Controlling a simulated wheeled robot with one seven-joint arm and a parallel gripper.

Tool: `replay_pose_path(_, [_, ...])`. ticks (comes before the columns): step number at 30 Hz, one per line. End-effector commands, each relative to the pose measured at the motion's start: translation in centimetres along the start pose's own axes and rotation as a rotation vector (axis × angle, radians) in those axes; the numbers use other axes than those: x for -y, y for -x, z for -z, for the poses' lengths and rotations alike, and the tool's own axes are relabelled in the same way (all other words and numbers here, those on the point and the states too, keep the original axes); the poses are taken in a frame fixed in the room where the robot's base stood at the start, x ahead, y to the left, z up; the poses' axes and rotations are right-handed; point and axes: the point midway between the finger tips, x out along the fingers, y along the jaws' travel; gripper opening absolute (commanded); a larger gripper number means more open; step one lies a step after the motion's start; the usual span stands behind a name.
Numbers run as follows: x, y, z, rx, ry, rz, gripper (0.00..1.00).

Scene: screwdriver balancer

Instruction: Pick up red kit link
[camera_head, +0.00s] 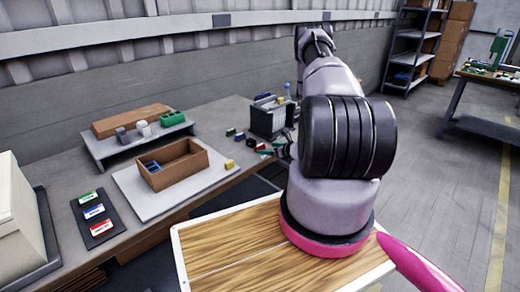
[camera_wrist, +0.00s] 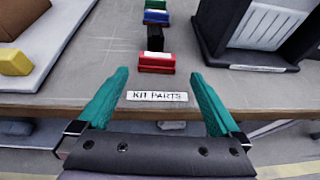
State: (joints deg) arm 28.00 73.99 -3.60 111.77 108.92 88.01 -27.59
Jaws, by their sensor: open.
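A "KIT PARTS" label (camera_wrist: 157,96) is on the table edge. A dark grey holder (camera_head: 268,117) stands close by. A wooden box (camera_head: 174,165) and yellow block (camera_head: 229,164) sit on a pale board.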

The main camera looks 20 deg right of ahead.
Motion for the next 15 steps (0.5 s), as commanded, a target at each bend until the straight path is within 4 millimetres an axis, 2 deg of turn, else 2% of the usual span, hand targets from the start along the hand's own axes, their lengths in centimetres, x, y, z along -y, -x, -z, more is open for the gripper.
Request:
replay_pose_path(5, [-0.2, -1.4, -0.3, 0.002, 0.001, -0.002, 1.00])
replay_pose_path(12, [-0.5, -4.9, -0.7, 0.001, 0.001, -0.003, 1.00])
replay_pose_path(15, [-0.4, -5.5, -0.7, 0.000, 0.000, -0.001, 1.00])
